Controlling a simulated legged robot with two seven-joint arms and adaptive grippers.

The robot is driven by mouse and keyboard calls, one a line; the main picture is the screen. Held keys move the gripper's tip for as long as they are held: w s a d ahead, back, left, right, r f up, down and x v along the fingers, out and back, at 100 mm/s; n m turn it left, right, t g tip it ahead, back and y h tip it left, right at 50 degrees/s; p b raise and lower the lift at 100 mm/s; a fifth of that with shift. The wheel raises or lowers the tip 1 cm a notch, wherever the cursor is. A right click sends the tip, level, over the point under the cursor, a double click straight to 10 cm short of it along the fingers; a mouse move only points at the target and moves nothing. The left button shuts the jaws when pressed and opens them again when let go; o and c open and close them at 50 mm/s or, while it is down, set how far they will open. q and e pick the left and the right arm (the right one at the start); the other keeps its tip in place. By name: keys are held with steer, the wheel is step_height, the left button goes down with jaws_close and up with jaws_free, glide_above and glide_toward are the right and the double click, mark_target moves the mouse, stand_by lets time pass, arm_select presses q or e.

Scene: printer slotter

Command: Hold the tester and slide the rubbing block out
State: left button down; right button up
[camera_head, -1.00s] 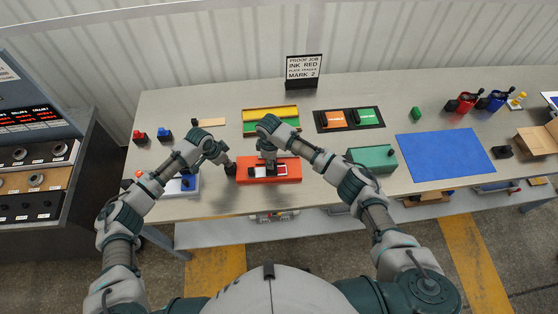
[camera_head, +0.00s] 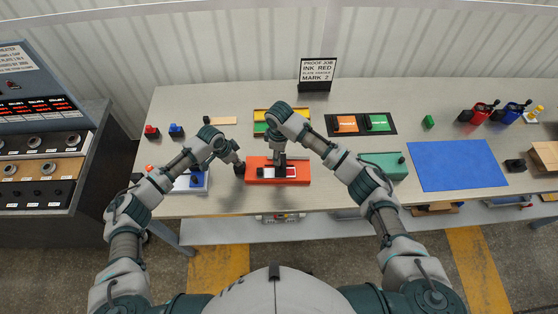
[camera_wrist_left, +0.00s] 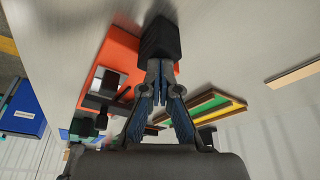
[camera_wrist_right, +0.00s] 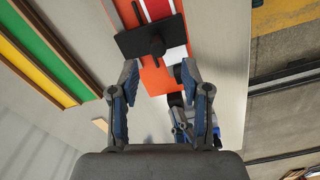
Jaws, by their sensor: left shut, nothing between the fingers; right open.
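The tester is a low orange body (camera_head: 255,162) near the table's front edge, with a red and white strip on top. In the right wrist view, the rubbing block, a black plate with a round knob (camera_wrist_right: 135,43), lies across that strip. My right gripper (camera_wrist_right: 160,76) is open above the tester, its fingertips apart on either side of the knob's line and not closed on it. My left gripper (camera_wrist_left: 158,68) is shut at the tester's left end, with its tips against or just by a black block (camera_wrist_left: 160,38); contact is unclear. My right gripper partly hides the tester in the head view.
A yellow and green tray (camera_wrist_right: 45,50) lies behind the tester. A blue-and-white unit (camera_head: 187,183) is close on the left, and a green box (camera_head: 385,165) stands to the right. A blue mat (camera_head: 455,165) lies farther right.

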arm_select(q)
steer(key=shift+s+f, duration=0.2)
steer(key=shift+f, duration=0.15)
arm_select(e)
step_height(320, 180, up, 6)
steer(key=shift+a+f, duration=0.15)
arm_select(q)
steer(key=shift+w+r+p, duration=0.15)
steer(key=shift+r+p, duration=0.7)
step_height(320, 180, up, 5)
steer(key=p, duration=0.4)
steer(key=shift+w, duration=0.1)
steer(key=shift+f, duration=0.1)
arm_select(e)
step_height(320, 180, up, 6)
steer(key=shift+w+f, duration=0.1)
